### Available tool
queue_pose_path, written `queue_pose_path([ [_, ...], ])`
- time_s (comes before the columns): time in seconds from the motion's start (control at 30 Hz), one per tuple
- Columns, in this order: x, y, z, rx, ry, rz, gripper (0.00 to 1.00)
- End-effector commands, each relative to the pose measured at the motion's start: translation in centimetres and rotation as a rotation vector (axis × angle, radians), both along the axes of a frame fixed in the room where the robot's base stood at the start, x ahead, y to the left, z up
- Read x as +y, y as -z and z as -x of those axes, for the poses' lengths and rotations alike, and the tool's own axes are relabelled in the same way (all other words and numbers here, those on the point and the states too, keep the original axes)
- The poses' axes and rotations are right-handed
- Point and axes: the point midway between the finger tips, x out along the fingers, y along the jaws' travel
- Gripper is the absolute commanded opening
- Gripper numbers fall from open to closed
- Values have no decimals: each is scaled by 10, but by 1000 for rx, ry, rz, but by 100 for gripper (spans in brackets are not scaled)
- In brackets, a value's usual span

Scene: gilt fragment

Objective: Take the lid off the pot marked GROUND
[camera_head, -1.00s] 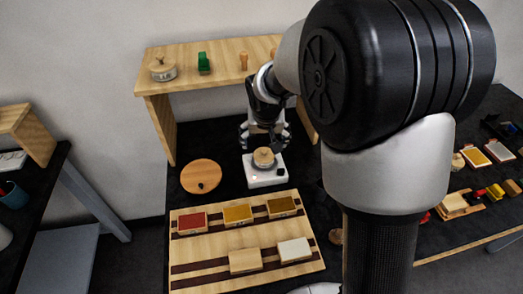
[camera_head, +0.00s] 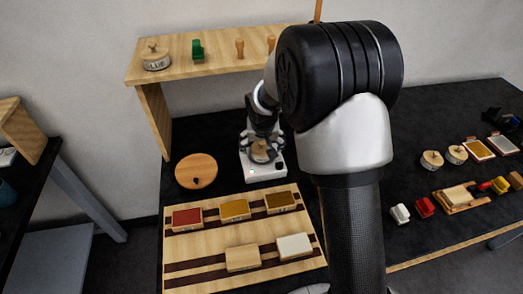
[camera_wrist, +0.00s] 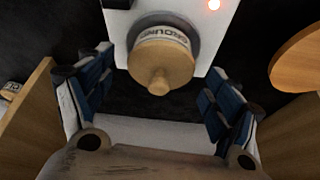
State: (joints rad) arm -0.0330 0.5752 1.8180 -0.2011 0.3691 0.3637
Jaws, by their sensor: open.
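The pot marked GROUND (camera_wrist: 172,36) stands on a white hot plate (camera_wrist: 122,22) with a red light lit. Its round wooden lid (camera_wrist: 160,62) with a small knob is on it. In the head view the hot plate (camera_head: 252,173) stands behind the board, and my gripper (camera_head: 261,146) hangs over it, partly covering the pot. In the wrist view my gripper (camera_wrist: 155,90) is open, its blue-padded fingers to either side of the lid and knob. The fingers do not touch the lid.
A round wooden disc (camera_head: 196,171) lies left of the hot plate. A striped board (camera_head: 205,239) with several coloured blocks lies in front. A shelf (camera_head: 215,69) behind holds a pot marked GLUE (camera_head: 156,63), a green item and wooden pegs. A right-hand table carries more pots and blocks.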

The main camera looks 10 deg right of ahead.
Motion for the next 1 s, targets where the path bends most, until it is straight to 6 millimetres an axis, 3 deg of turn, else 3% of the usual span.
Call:
queue_pose_path([
  [0.1,0,-2,0,-1,0,0,83],
  [0.7,0,-2,0,0,0,0,43],
  [1.0,0,-6,0,-1,0,0,42],
])
